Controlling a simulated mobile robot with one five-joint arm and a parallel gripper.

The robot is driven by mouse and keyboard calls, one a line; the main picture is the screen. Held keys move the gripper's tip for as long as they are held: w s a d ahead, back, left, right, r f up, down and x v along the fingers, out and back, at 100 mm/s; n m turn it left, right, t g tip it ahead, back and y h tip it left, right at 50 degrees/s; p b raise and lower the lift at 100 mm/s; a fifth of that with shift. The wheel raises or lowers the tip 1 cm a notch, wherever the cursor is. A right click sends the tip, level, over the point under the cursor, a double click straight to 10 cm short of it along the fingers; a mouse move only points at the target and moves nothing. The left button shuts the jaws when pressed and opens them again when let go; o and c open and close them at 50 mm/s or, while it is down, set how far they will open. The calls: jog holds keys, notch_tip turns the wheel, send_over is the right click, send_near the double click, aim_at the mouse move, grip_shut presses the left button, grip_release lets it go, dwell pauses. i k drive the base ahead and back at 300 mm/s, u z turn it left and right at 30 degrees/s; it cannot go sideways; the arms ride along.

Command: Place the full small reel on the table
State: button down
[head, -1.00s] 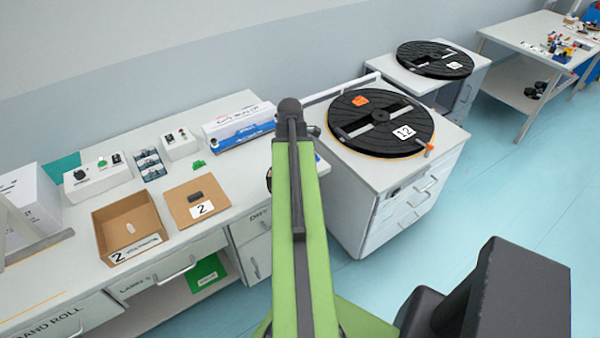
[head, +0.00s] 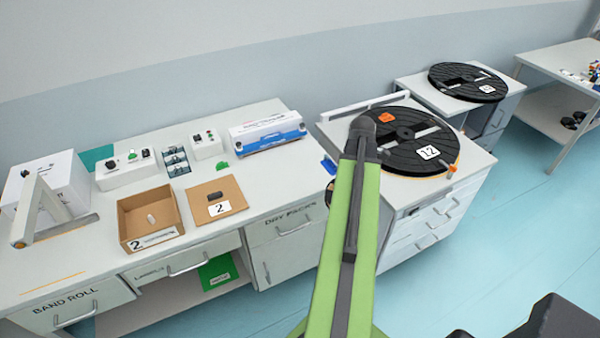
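My green arm (head: 345,245) reaches forward over the gap between the long white table (head: 90,262) and the drawer cabinet. Its far end hides my gripper, so neither fingers nor grip show. A dark curved edge (head: 328,194) peeks out left of the arm; I cannot tell whether it is a reel or part of my arm. No small reel shows clearly. A large black reel (head: 440,160) with a "12" label lies flat on the cabinet, partly behind the arm. Another black reel (head: 467,82) lies on a stand further back.
The table holds an open cardboard box (head: 128,212), a flat brown box (head: 230,195), a blue-white carton (head: 267,135), small devices and a white angled stand (head: 27,210). A second table (head: 560,65) stands far right. The blue floor (head: 470,260) at right is open.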

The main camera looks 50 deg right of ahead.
aim_at(294, 178)
jog(key=u, duration=0.05)
jog(key=i, duration=1)
jog(key=z, duration=0.1)
